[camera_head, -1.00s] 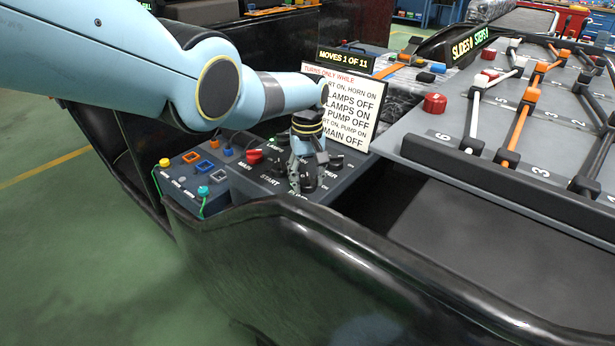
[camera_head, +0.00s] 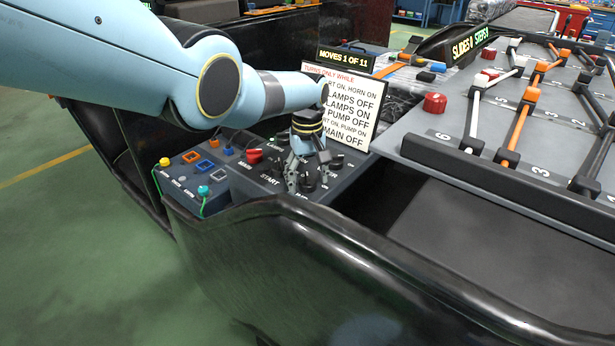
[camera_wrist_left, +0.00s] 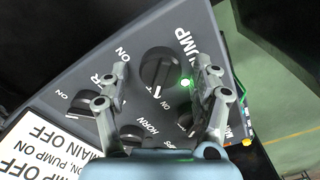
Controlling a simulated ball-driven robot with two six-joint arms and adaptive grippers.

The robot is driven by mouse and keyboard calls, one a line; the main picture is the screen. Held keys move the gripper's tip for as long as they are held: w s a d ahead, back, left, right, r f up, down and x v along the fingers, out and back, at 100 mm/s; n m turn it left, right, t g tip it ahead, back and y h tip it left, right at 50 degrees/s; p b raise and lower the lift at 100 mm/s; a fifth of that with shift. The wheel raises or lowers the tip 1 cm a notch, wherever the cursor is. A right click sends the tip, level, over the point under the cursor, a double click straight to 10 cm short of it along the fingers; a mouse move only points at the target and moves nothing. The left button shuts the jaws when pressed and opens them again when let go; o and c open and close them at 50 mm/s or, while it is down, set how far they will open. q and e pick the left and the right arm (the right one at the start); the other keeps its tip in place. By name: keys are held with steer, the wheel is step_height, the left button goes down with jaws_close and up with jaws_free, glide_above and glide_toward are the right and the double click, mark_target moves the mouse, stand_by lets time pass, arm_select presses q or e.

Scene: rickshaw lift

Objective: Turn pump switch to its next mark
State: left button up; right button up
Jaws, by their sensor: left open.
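The pump switch (camera_wrist_left: 158,72) is a black rotary knob with a white pointer line, beside the PUMP label in the left wrist view. My left gripper (camera_wrist_left: 163,70) is open, with one finger on each side of the knob. I cannot tell whether either finger touches it. In the head view my left gripper (camera_head: 308,182) points down over the switch panel (camera_head: 262,178) and partly hides the knobs there. My right gripper is not in view.
A sign (camera_head: 345,105) listing turn conditions stands behind the panel, under a display reading MOVES 1 OF 11 (camera_head: 346,60). Other knobs (camera_wrist_left: 75,103) sit close to the fingers. A raised black rim (camera_head: 300,222) runs along the panel's front. A slotted lever board (camera_head: 480,150) lies to the right.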

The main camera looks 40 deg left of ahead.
mark_target(307, 176)
arm_select(q)
steer(key=shift+r, duration=0.1)
step_height(307, 176, up, 12)
stand_by(0.5)
